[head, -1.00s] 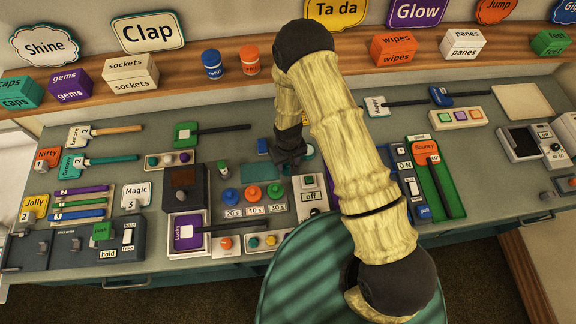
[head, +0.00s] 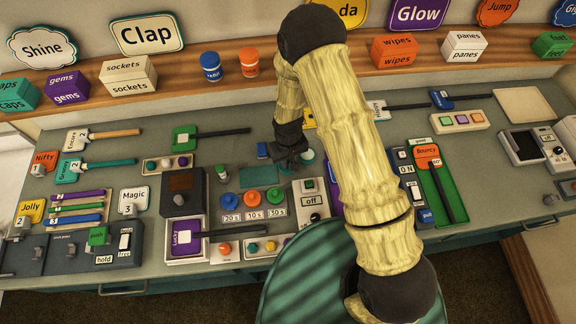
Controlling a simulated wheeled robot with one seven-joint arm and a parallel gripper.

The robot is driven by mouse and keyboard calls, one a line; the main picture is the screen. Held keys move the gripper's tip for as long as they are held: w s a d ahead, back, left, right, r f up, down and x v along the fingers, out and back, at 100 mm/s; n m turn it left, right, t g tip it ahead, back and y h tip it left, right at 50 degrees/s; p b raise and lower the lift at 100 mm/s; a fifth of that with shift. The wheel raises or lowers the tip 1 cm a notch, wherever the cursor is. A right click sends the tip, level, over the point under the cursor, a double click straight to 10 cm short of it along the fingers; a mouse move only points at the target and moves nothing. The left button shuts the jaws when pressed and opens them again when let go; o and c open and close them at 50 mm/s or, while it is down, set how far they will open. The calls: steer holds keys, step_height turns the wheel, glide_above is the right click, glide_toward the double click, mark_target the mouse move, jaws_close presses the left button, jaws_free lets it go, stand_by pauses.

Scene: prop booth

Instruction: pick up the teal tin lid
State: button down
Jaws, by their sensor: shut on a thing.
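My gripper (head: 290,158) is over the middle of the counter, pointing down, with dark fingers. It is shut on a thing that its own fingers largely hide. Whether the lid is clear of the counter cannot be told from this view.
A dark green mat (head: 258,175) lies just left of and below the gripper. Several coloured knobs (head: 252,198) and a grey switch box marked off (head: 311,200) stand nearer. A small blue block (head: 262,150) is close on the left. A wooden shelf (head: 185,82) runs behind.

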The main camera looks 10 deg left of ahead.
mark_target(288, 162)
step_height(288, 162, up, 6)
steer(key=shift+b, duration=0.85)
steer(key=shift+f, duration=0.1)
